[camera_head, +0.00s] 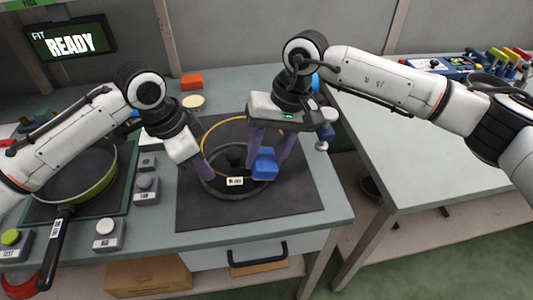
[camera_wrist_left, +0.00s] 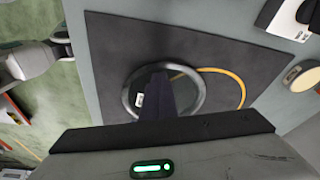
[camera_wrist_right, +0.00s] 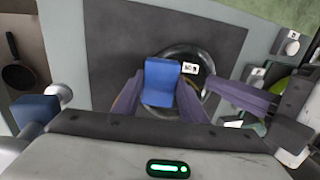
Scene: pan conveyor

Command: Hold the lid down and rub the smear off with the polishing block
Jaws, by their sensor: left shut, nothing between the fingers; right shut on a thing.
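The lid (camera_head: 240,194) lies on the dark mat (camera_head: 300,205), a dark round disc with a grey rim and a white label; its rim also shows in the left wrist view (camera_wrist_left: 201,92). My left gripper (camera_head: 208,176) is shut and empty, its tips at the lid's left side; whether they touch it I cannot tell. My right gripper (camera_head: 266,160) is shut on the blue polishing block (camera_head: 264,163), held over the lid's right part, also seen in the right wrist view (camera_wrist_right: 161,82). Contact between block and lid is unclear. I cannot make out the smear.
An orange ring or cord (camera_head: 236,118) curves behind the lid on the mat. A green pan (camera_head: 92,178) stands at the left, its handle toward the front. Several button boxes (camera_head: 146,188) stand between pan and mat.

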